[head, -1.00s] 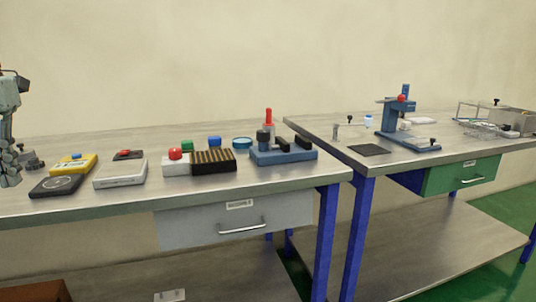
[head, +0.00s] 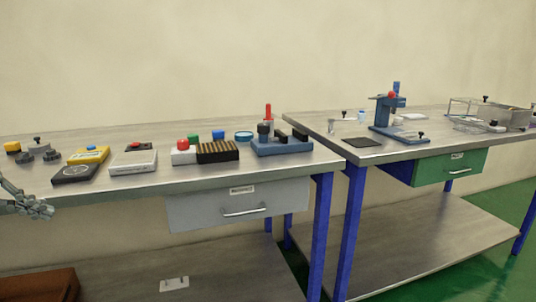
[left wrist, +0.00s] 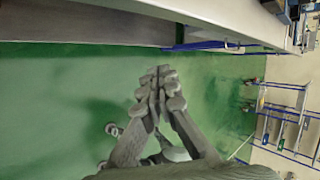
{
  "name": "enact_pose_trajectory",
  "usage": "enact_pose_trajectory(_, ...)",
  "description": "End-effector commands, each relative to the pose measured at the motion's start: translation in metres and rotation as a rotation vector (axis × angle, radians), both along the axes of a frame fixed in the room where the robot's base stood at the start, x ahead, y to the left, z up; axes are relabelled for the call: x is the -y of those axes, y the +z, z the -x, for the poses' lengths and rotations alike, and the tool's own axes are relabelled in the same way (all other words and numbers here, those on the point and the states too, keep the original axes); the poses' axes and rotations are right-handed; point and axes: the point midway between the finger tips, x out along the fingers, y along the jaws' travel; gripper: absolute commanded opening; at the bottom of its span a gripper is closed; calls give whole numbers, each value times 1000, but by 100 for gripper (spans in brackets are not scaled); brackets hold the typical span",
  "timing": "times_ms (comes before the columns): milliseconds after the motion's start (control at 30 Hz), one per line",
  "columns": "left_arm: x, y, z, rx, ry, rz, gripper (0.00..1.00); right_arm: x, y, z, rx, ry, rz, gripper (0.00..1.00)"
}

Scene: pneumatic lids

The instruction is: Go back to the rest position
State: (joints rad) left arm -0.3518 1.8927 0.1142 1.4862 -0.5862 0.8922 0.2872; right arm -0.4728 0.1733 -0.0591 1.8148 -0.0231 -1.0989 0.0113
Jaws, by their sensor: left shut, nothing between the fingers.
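My left gripper (head: 38,207) shows at the left edge of the head view, in front of the near bench's front edge and holding nothing. In the left wrist view its fingers (left wrist: 158,78) are closed together over the green floor (left wrist: 90,85). My right gripper is in neither view now. The near bench (head: 250,182) carries a yellow device (head: 88,155), a white device (head: 133,163), a white box with a red button (head: 183,152), a black slotted block (head: 218,152) and a blue fixture (head: 283,147).
A grey drawer (head: 237,207) hangs under the near bench. A second bench (head: 400,156) to the right holds a blue press (head: 390,112) and a wire basket (head: 475,124); a green drawer (head: 448,168) is below it. The floor under my left gripper looks clear.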

Motion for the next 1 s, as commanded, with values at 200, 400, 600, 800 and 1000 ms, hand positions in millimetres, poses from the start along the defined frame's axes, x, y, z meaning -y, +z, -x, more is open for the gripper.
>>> enact_pose_trajectory(200, -50, -105, -13, 212, 447, 358, 0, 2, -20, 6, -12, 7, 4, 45)
enact_pose_trajectory(400, -86, -238, 22, 256, 964, 568, 0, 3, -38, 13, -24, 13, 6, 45)
enact_pose_trajectory(600, -69, -372, 91, 144, 1411, 650, 0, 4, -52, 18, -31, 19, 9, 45)
enact_pose_trajectory(800, 1, -482, 170, -75, 1767, 657, 0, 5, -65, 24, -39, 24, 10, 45)
enact_pose_trajectory(1000, 103, -553, 243, -349, 2016, 613, 0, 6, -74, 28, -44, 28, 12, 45)
